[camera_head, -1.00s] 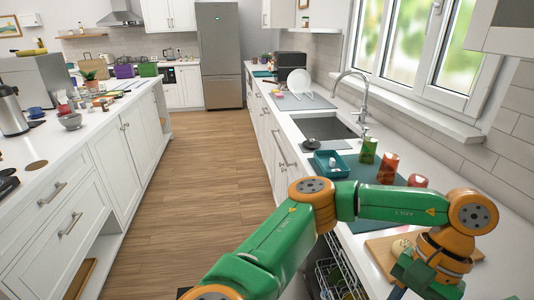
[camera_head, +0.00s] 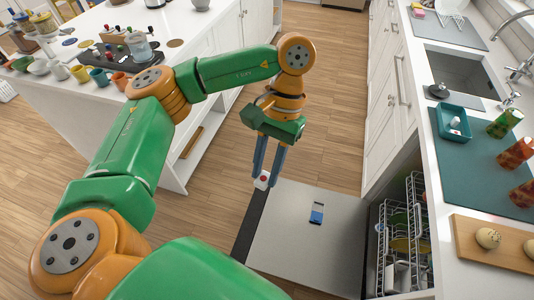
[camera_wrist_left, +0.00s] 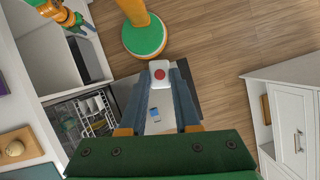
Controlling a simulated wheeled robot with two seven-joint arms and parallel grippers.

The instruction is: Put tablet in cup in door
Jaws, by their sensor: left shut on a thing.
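My left gripper (camera_head: 264,174) is shut on the tablet (camera_head: 262,180), a small white block with a red dot. The tablet also shows between the fingertips in the left wrist view (camera_wrist_left: 160,74). The gripper points down, above the far left part of the open dishwasher door (camera_head: 300,250). The cup (camera_head: 316,213), a small blue and white compartment, is on the door's inner face, to the right of the tablet; it also shows in the left wrist view (camera_wrist_left: 153,117). My right gripper (camera_wrist_left: 80,24) shows small at the top left of the left wrist view; its jaw opening is unclear.
The dishwasher rack (camera_head: 405,235) holds dishes right of the door. The counter bears a teal tray (camera_head: 454,122), patterned cups (camera_head: 515,153) and a wooden board (camera_head: 490,258). An island (camera_head: 75,110) with cups and bottles stands at left. Wooden floor lies between.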

